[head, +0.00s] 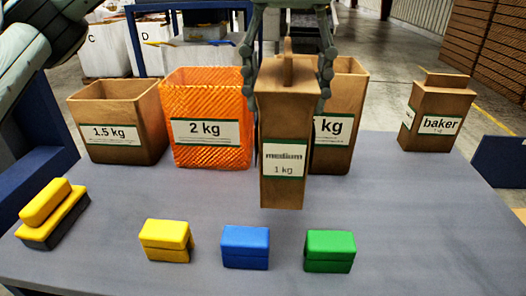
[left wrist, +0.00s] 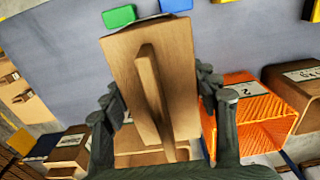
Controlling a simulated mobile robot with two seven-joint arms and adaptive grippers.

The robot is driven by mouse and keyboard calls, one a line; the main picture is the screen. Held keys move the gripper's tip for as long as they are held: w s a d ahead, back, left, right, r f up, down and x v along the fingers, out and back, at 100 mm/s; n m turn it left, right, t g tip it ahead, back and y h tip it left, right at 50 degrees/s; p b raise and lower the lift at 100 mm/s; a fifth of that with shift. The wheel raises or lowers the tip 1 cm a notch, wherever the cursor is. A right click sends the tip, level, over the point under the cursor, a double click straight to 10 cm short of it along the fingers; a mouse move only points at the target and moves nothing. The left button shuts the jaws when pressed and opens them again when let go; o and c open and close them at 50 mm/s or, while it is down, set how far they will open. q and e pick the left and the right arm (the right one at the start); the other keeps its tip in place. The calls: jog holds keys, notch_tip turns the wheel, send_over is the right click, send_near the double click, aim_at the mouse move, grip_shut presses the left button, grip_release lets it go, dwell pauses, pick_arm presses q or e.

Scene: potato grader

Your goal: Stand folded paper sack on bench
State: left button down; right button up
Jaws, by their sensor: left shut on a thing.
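A brown folded paper sack labelled "medium 1 kg" (head: 284,185) is upright at the middle of the grey bench (head: 200,210). My left gripper (head: 287,88) comes down from above and is shut on the sack, one finger on each side of its upper part. In the left wrist view, the sack (left wrist: 185,60) with its folded top ridge sits between the fingers of the gripper (left wrist: 158,88). Whether its base touches the bench or hangs just above it, I cannot tell. My right gripper is not in view.
Behind stand an open 1.5 kg box (head: 115,110), an orange 2 kg container (head: 207,105) and a brown kg box (head: 345,100), partly hidden by the held sack. A "baker" sack (head: 436,105) stands at right. Yellow (head: 166,238), blue (head: 245,245) and green (head: 330,249) blocks lie in front.

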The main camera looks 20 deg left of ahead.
pick_arm(q)
jog(key=w+a+f, duration=0.5)
jog(key=a+f, duration=0.4)
jog(key=f, duration=0.1)
jog(key=shift+f, duration=0.15)
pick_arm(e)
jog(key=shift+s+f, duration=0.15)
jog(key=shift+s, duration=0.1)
pick_arm(q)
jog(key=shift+c, duration=2.3)
grip_release()
jog(key=shift+a+f, duration=0.1)
notch_tip(320, 180, up, 12)
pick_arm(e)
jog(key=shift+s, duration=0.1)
